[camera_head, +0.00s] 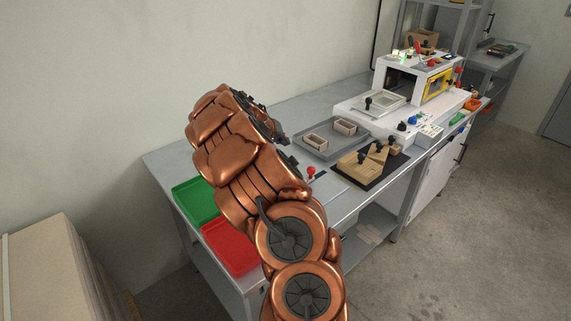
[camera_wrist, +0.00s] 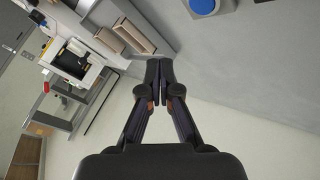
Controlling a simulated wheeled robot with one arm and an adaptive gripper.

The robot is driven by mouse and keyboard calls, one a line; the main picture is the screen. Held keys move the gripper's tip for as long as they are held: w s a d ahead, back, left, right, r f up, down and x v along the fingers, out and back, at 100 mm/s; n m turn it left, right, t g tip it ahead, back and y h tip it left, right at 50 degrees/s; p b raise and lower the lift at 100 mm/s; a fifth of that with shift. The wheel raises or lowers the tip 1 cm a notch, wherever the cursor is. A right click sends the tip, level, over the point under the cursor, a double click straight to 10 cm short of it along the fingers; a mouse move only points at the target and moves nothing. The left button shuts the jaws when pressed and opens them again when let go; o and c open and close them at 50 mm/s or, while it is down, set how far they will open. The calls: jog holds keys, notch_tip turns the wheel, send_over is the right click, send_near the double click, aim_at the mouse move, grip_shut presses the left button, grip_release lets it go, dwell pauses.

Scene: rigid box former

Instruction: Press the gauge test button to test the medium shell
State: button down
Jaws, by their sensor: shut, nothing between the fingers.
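My gripper (camera_wrist: 159,72) is shut and empty in the wrist view, its fingertips together above the grey bench. A round blue button (camera_wrist: 203,4) on a grey housing is at the top edge of the wrist view, apart from the fingertips and partly cut off. I do not make out this button in the head view, where my copper arm hides part of the bench. Two small open box shells, (camera_head: 318,140) and (camera_head: 345,127), sit on a grey tray (camera_head: 326,152). I cannot tell which shell is the medium one, or whether one is in the gauge.
Green (camera_head: 193,200) and red (camera_head: 231,250) trays lie at the bench's near left. A red-topped knob (camera_head: 311,171) stands beside my arm. Wooden blocks with black knobs sit on a dark mat (camera_head: 397,164). A white machine (camera_head: 386,113) fills the far end.

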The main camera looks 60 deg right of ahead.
notch_tip(320, 180, down, 5)
jog(key=shift+r+b, duration=0.15)
jog(key=shift+b, duration=0.45)
jog(key=shift+f+b, duration=0.8)
jog(key=shift+b, duration=0.1)
jog(key=shift+f+b, duration=0.8)
jog(key=shift+b, duration=0.7)
dwell(1.1)
jog(key=shift+r, duration=0.1)
dwell(0.3)
jog(key=shift+r, duration=0.75)
jog(key=shift+r, duration=0.1)
jog(key=shift+r+p, duration=0.35)
jog(key=shift+r, duration=2.05)
